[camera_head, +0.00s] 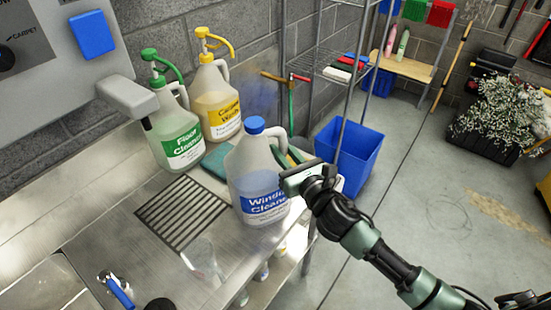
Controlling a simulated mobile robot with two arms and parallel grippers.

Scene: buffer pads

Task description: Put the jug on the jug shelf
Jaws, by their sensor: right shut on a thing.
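The jug (259,178) is translucent with a blue cap and a blue "Window Cleaner" label. It is upright at the right end of the metal counter, beside the drain grate. My right gripper (288,165) is at the jug's right side, shut on it around its handle area; the fingers are partly hidden. I cannot tell whether the jug's base touches the counter. Jugs with pump tops, a green "Floor Cleaner" (175,130) and a yellow one (216,103), stand behind it to the left. Which surface is the jug shelf is not clear. My left gripper is out of view.
A metal counter (110,228) has a drain grate (181,212) and a teal cloth (216,160). A blue bin (352,155) stands beyond it, below a wire rack (325,62). A wooden shelf (404,66) is farther back.

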